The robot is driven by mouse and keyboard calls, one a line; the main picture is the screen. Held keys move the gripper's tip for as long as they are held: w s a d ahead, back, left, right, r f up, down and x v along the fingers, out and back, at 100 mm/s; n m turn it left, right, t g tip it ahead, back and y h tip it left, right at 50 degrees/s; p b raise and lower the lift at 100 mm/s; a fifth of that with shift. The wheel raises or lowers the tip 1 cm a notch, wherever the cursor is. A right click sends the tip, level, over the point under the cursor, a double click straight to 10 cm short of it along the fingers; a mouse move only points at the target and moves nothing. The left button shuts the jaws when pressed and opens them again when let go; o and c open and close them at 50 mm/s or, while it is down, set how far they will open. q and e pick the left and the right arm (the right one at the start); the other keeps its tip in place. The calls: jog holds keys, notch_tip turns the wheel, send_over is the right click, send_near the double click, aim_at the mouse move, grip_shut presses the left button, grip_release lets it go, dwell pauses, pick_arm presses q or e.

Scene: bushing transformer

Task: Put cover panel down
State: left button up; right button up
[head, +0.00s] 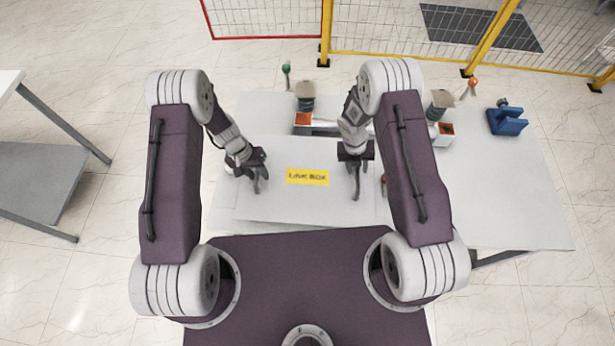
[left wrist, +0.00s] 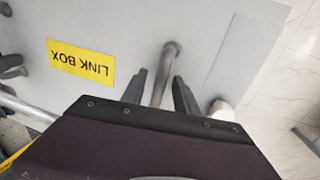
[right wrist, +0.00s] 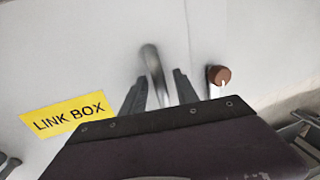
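The cover panel (head: 300,205) is a flat light-grey plate with a yellow "LINK BOX" label (head: 307,177) and two bar handles. It lies flat at the table's left part; I cannot tell if its whole underside touches. My left gripper (head: 256,186) is at the left handle, which shows between its fingers in the left wrist view (left wrist: 160,80), with gaps at the sides. My right gripper (head: 355,190) is at the right handle, which stands between its spread fingers in the right wrist view (right wrist: 155,75). The label also shows in both wrist views.
Behind the panel stand two dark cylinders with tan tops (head: 305,95) (head: 440,105), orange parts (head: 302,118) and a green-tipped item (head: 286,70). A blue vise (head: 507,118) is at the back right. A brown-capped post (right wrist: 218,76) is near my right gripper. The table's right front (head: 510,205) is clear.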

pick_arm(q)
jog(key=shift+s+r, duration=0.1)
jog(key=shift+r, duration=0.25)
pick_arm(e)
jog(key=shift+s, duration=0.1)
jog(key=shift+r, duration=0.45)
pick_arm(q)
notch_tip(320, 180, up, 11)
jog(key=a, duration=0.2)
jog(key=shift+w+a, duration=0.15)
jog(key=shift+w, duration=0.1)
pick_arm(e)
notch_tip(320, 180, up, 11)
jog(key=a, duration=0.2)
jog(key=shift+a, duration=0.15)
pick_arm(q)
jog(key=shift+r, duration=0.1)
